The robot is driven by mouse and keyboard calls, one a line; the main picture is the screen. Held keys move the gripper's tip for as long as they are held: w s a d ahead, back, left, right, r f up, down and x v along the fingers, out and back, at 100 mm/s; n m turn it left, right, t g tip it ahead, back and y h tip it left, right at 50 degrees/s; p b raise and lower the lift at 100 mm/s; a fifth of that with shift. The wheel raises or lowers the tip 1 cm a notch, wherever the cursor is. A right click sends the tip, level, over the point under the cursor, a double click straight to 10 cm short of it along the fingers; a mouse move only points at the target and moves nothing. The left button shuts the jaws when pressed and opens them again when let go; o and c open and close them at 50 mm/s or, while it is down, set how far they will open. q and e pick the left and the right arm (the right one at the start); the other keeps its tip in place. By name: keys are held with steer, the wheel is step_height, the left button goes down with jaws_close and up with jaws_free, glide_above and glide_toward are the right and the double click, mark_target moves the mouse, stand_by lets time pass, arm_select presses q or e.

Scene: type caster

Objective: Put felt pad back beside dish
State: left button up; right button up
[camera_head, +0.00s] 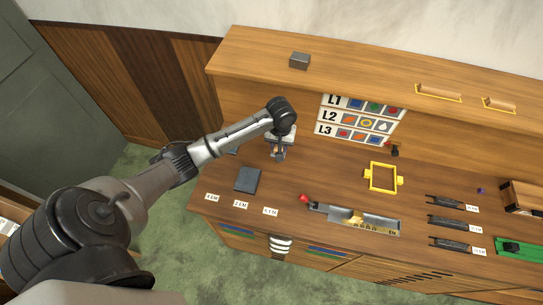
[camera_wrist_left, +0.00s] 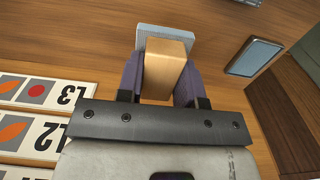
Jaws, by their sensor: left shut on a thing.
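My left gripper (camera_head: 278,156) is above the left part of the desk. In the left wrist view its two dark fingers (camera_wrist_left: 165,85) are shut on the sides of a wooden block with a blue-grey pad on its far end, which I take as the felt pad (camera_wrist_left: 166,62). Whether the pad touches the desk I cannot tell. A shallow blue-grey tray, likely the dish (camera_wrist_left: 255,57), lies to its right in the wrist view, apart from it. In the head view the dish (camera_head: 232,151) is mostly hidden by my arm. My right gripper is not in view.
A dark flat slab (camera_head: 247,179) lies nearer the desk's front edge, by small size labels (camera_head: 241,205). A sign panel marked L1 to L3 (camera_head: 358,119) stands behind. A metal composing tray (camera_head: 355,217) and yellow frame (camera_head: 383,178) lie to the right.

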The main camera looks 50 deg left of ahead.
arm_select(q)
steer(key=shift+a+f, duration=0.25)
glide_above(256, 150)
step_height(256, 150, down, 6)
steer(key=shift+d+f, duration=0.1)
steer(key=shift+f, duration=2.1)
steer(key=o, duration=0.8)
steer(key=shift+f, duration=0.15)
